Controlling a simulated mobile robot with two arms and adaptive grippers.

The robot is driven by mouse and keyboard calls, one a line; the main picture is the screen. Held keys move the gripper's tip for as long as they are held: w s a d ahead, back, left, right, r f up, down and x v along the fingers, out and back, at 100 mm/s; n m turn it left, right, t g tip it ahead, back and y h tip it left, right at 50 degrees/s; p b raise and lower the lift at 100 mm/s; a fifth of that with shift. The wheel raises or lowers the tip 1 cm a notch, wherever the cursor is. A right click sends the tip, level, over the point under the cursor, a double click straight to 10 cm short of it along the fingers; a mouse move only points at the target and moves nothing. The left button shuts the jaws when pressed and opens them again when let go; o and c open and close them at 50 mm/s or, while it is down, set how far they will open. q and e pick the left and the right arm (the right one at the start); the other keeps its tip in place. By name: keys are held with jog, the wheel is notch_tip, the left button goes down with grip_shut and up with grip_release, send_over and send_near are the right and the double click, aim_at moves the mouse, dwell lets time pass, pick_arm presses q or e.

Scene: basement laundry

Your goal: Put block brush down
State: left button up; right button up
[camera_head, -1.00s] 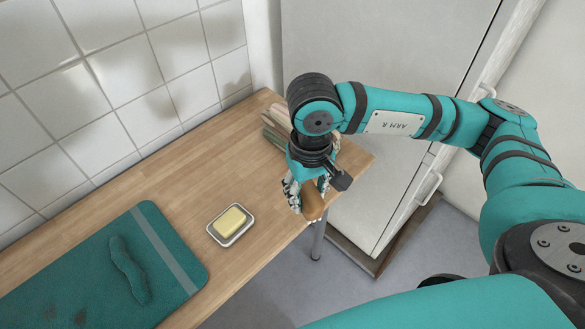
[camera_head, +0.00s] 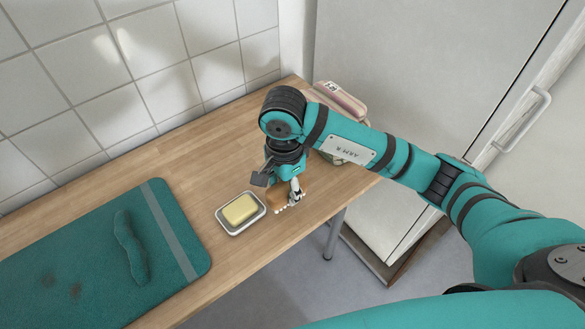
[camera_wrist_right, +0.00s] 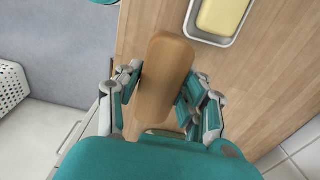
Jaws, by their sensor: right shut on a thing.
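The block brush (camera_wrist_right: 166,70) is a brown wooden block with rounded ends. In the right wrist view it lies between the two fingers of my right gripper (camera_wrist_right: 163,88), which is shut on it. In the head view my right gripper (camera_head: 286,194) points down over the wooden table just right of the soap dish. My left gripper is not in view.
A yellow soap bar (camera_head: 240,209) sits in a metal dish (camera_head: 232,231) close left of the brush. A teal mat (camera_head: 80,250) with a twisted teal cloth (camera_head: 131,246) covers the table's left part. Folded textiles (camera_head: 340,101) lie at the far right end. The front table edge is near.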

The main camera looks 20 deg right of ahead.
jog(key=w+d, duration=0.1)
jog(key=w, duration=0.1)
jog(key=w+d, duration=0.1)
jog(key=w, duration=0.1)
jog(key=w+d, duration=0.1)
jog(key=w, duration=0.2)
jog(key=shift+d+f+p, duration=0.2)
jog(key=shift+f+p, duration=0.1)
jog(key=shift+p, duration=0.05)
jog(key=shift+w+d, duration=0.1)
jog(key=shift+w, duration=0.1)
jog(key=shift+f, duration=0.2)
notch_tip(320, 180, down, 3)
jog(key=shift+p, duration=0.35)
jog(key=shift+d+f, duration=0.1)
jog(key=shift+f, duration=0.15)
jog(key=o, duration=1)
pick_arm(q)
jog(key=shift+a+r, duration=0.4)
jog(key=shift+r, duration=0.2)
